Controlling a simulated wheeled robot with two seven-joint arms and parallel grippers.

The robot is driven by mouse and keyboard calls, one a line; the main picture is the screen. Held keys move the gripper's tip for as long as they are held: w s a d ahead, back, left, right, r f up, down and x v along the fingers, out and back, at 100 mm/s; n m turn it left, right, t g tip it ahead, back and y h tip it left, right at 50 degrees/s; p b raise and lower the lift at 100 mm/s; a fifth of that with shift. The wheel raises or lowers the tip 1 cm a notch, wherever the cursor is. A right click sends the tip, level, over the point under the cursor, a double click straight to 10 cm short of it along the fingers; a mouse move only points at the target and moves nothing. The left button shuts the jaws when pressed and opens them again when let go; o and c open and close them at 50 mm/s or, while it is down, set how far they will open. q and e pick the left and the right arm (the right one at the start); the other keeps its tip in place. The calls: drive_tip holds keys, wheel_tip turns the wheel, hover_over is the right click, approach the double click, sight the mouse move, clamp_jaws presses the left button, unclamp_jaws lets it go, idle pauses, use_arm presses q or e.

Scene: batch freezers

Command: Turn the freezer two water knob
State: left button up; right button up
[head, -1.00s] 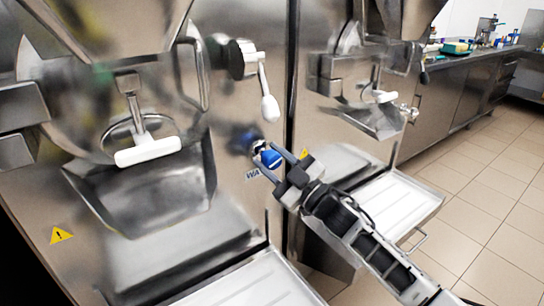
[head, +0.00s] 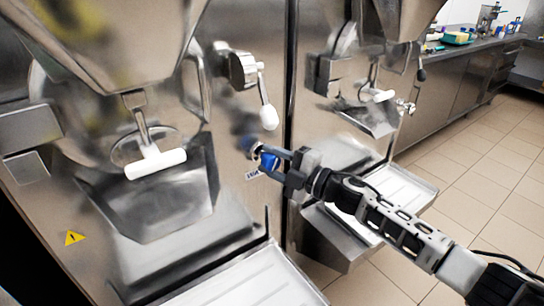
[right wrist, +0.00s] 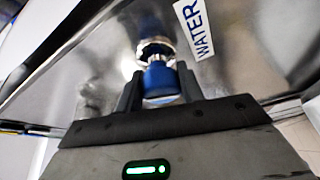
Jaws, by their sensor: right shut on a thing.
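The blue water knob (head: 268,160) sticks out from the steel front of the nearer freezer (head: 235,190), below a lever with a white handle. My right gripper (head: 272,159) reaches it from the right and is shut on it. In the right wrist view the blue knob (right wrist: 161,80) sits between the two dark fingers (right wrist: 160,88), in front of a metal collar. The WATER label (right wrist: 194,28) is beside it. The fingers hide part of the knob's sides. My left gripper is not in view.
The white-handled lever (head: 266,105) hangs just above the knob. A white dispensing handle (head: 155,163) and chute are to the left. A second freezer (head: 325,150) with a white tray stands close on the right, behind my right arm. Open tiled floor (head: 480,190) lies beyond.

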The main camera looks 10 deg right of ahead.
drive_tip(key=shift+n, duration=0.3)
drive_tip(key=o, duration=1)
drive_tip(key=b+v, duration=0.2)
drive_tip(key=v, duration=1.4)
